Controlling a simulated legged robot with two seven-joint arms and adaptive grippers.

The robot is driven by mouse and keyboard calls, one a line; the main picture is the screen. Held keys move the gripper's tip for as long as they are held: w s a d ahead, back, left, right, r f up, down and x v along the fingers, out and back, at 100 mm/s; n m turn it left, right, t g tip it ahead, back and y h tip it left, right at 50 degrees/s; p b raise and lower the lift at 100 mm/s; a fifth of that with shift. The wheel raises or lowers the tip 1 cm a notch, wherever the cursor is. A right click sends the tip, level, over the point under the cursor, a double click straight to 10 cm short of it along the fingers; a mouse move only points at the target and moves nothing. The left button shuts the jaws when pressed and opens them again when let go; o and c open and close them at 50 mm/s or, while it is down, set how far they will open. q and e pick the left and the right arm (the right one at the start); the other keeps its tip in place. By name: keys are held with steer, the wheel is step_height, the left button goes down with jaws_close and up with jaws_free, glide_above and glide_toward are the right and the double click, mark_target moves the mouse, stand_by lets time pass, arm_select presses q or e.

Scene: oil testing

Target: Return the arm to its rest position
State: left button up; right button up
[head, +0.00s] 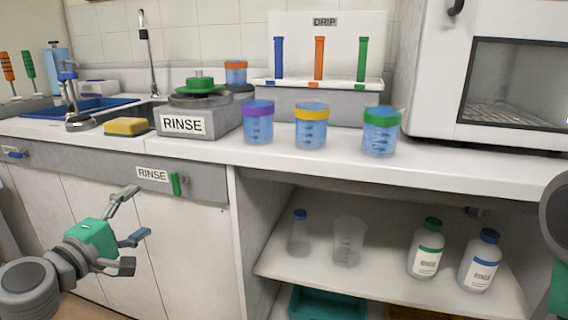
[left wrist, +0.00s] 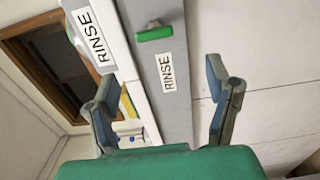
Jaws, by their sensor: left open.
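My left gripper (head: 136,219) is open and empty at the lower left of the head view, in front of the cabinet doors below the counter. Its two spread fingers also show in the left wrist view (left wrist: 168,100), with nothing between them but the cabinet front behind. A grey drawer front with a RINSE label (head: 153,175) and a green handle (head: 175,184) is above and beyond the gripper. At the right edge of the head view, a dark rounded part of mine shows; the right gripper's fingers cannot be seen.
The counter edge (head: 330,168) runs above the gripper. On it stand a RINSE station (head: 183,125), cups with purple (head: 258,122), yellow (head: 310,127) and green (head: 381,132) lids, and a drip rack (head: 316,100). An open shelf (head: 390,277) holds bottles and a beaker.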

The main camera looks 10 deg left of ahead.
arm_select(q)
steer(key=s+d+f+m+g+h, duration=0.2)
steer(key=s+d+f+m+g, duration=0.2)
steer(key=d+f, duration=0.4)
steer(key=s+d+f+m+g+h, duration=0.25)
steer(key=d+f+m+g, duration=0.25)
steer(key=f, duration=0.6)
steer(key=s+a+f+m+g+y, duration=0.1)
steer(key=s+f+m+g+y, duration=0.3)
steer(key=s+f, duration=0.5)
steer(key=s+a+f+m+g+y, duration=0.15)
steer(key=s+f+m+g, duration=0.35)
steer(key=s, duration=0.7)
step_height(320, 180, up, 12)
steer(key=p, duration=1.3)
steer(key=shift+d+t, duration=0.25)
steer(key=shift+t, duration=0.05)
steer(key=shift+w+f, duration=0.1)
steer(key=shift+f, duration=0.05)
